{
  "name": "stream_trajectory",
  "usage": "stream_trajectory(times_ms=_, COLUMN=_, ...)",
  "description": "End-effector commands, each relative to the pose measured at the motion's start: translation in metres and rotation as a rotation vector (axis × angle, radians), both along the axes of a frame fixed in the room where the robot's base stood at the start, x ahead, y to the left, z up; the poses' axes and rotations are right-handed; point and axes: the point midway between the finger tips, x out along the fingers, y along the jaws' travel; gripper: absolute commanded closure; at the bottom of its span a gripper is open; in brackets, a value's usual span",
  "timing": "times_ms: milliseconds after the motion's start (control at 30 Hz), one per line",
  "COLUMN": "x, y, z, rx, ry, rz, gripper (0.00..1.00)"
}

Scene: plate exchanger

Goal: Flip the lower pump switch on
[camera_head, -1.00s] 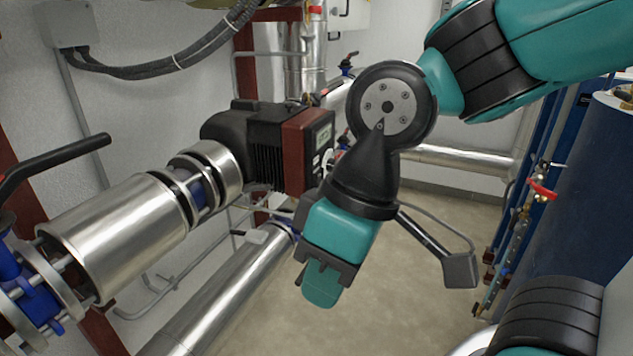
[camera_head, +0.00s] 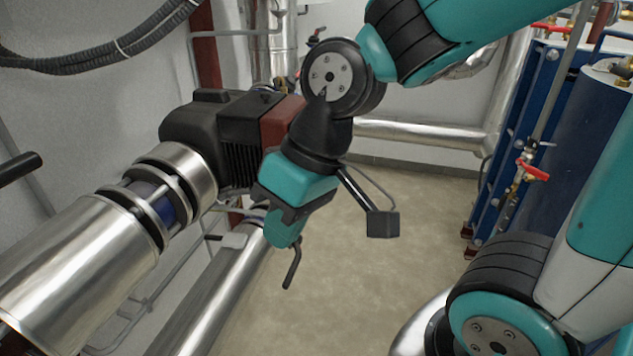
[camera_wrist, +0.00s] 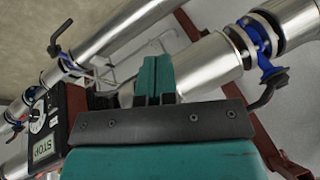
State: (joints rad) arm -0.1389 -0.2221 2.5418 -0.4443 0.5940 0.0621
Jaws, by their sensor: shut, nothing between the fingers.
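A black pump with a red-brown front (camera_head: 230,135) sits on the silver pipe in the head view; my arm hides its control face. In the wrist view, a pump control face (camera_wrist: 42,125) at the lower left shows a green display reading STOP and a white round knob. I cannot tell whether this is the lower pump, and no separate switch is clear. My gripper (camera_head: 280,235) points down in front of and below the pump in the head view. In the wrist view, my gripper's teal fingers (camera_wrist: 155,78) are together and empty, to the right of the control face.
A large silver pipe (camera_head: 75,265) runs along the left, and a lower silver pipe (camera_head: 215,300) runs beneath. A bent black handle (camera_head: 291,268) shows just below my gripper. Blue equipment with a red-handled valve (camera_head: 533,172) stands at the right. The floor between is clear.

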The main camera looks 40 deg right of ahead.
Motion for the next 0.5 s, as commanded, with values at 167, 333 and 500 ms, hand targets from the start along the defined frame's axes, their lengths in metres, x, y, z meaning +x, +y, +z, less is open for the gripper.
stream_trajectory(times_ms=167, x=0.094, y=-0.09, z=-0.029, rx=0.054, ry=-0.061, rz=-0.574, gripper=1.0)
stream_trajectory(times_ms=333, x=0.134, y=-0.192, z=-0.055, rx=0.078, ry=-0.151, rz=-1.002, gripper=1.0)
stream_trajectory(times_ms=500, x=0.141, y=-0.241, z=-0.066, rx=0.083, ry=-0.205, rz=-1.18, gripper=1.0)
